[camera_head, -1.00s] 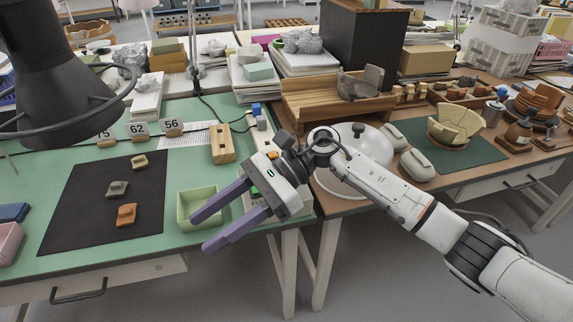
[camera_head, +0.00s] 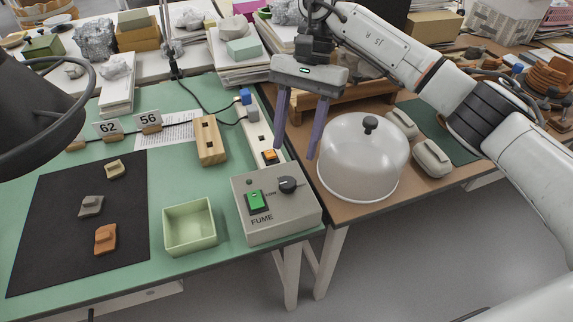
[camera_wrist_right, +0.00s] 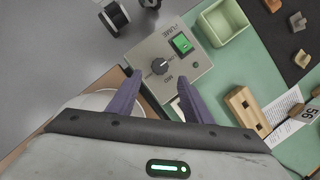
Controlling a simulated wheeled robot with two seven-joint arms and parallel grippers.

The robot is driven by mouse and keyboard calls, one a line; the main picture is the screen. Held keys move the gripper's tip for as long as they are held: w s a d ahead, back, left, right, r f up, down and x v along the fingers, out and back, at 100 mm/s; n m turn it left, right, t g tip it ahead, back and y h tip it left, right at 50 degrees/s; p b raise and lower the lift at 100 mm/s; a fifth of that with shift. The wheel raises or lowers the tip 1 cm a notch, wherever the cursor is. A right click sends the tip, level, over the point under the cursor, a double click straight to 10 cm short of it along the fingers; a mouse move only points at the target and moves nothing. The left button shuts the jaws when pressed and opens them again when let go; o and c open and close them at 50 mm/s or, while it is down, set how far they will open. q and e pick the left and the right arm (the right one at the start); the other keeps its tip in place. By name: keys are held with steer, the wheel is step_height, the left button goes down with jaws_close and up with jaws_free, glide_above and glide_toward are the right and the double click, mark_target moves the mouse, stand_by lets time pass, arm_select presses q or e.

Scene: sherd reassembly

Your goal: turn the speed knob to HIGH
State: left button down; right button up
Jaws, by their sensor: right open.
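The dark speed knob (camera_head: 288,185) sits on top of a grey box (camera_head: 280,222) marked FUME, beside a lit green switch (camera_head: 255,202). Its setting and the small lettering around it are too small to read surely. In the right wrist view the knob (camera_wrist_right: 160,66) shows between the fingertips in the picture. My right gripper (camera_head: 296,153) is open and empty, its purple fingers pointing down. In the head view it is behind the knob, apart from it. My left gripper is not in view.
A clear dome (camera_head: 362,160) with a black top knob stands right of the box. A green tray (camera_head: 189,227) is on its left. A wooden block (camera_head: 210,141) and an orange switch (camera_head: 269,157) lie behind. A black mat (camera_head: 72,235) holds sherds. A dark lamp hangs at left.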

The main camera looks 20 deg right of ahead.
mark_target(288, 182)
steer(key=x, duration=0.7)
steer(key=shift+s+p, duration=0.15)
steer(key=shift+p, duration=0.25)
steer(key=shift+s+a+f, duration=0.1)
steer(key=shift+a+f, duration=0.05)
steer(key=shift+f, duration=0.2)
steer(key=shift+c, duration=0.5)
steer(key=c, duration=1)
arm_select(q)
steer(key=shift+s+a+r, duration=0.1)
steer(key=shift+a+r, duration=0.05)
arm_select(e)
steer(key=shift+o, duration=0.2)
